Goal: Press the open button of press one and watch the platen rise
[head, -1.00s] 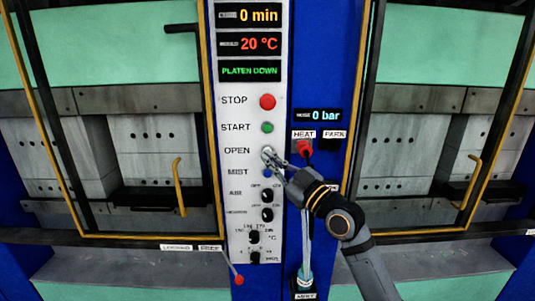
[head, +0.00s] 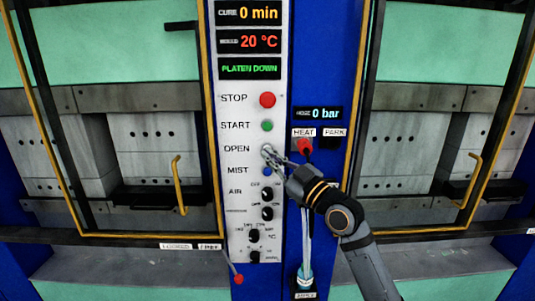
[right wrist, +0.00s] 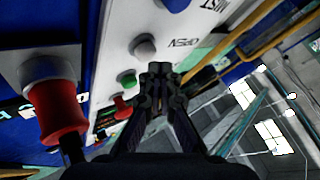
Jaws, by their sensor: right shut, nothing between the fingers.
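The pale open button (head: 267,150) sits on the white control panel (head: 235,212), beside the word OPEN. My right gripper (head: 275,160) is shut and empty, its fingertips at the lower right of this button in the head view. In the right wrist view the closed fingertips (right wrist: 160,70) are in front of the panel, close to a pale button (right wrist: 143,46); I cannot tell whether they touch it. The status display (head: 250,69) reads PLATEN DOWN in green. My left gripper is not in view.
The red stop button (head: 267,100) and green start button (head: 267,126) are above, the blue mist button (head: 267,171) below. Yellow-framed press doors stand on both sides, with handles (head: 179,185).

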